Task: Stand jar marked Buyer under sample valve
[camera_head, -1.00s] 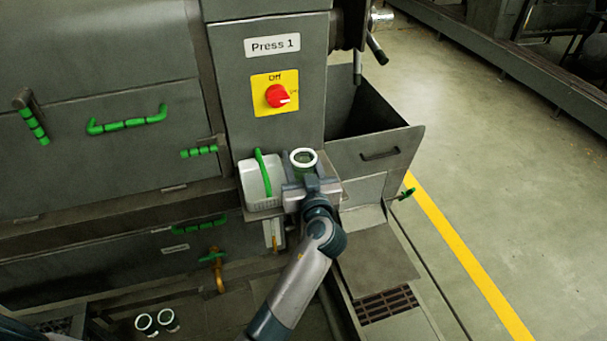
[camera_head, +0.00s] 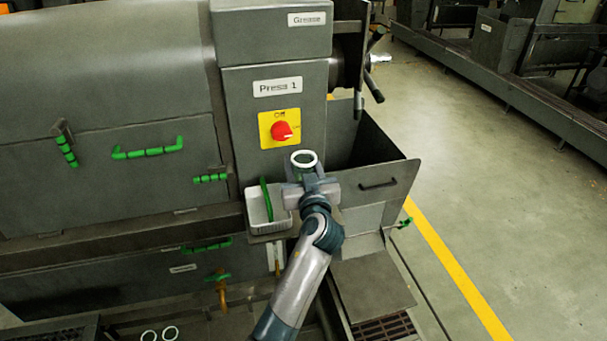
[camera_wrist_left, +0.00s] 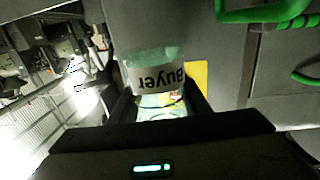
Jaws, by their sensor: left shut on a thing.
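The jar marked Buyer (camera_head: 304,166) is clear and greenish with a white rim. In the head view it stands roughly upright in my left gripper (camera_head: 308,182), in front of the Press 1 column. In the left wrist view the jar (camera_wrist_left: 157,77) sits between both fingers, its Buyer label upside down in the picture. My left gripper is shut on it. A brass valve (camera_head: 221,290) with a green handle, seemingly the sample valve, is low on the press front, left of and below the jar. My right gripper is not in view.
An open grey bin (camera_head: 379,198) is at the right. A red switch (camera_head: 281,131) is behind.

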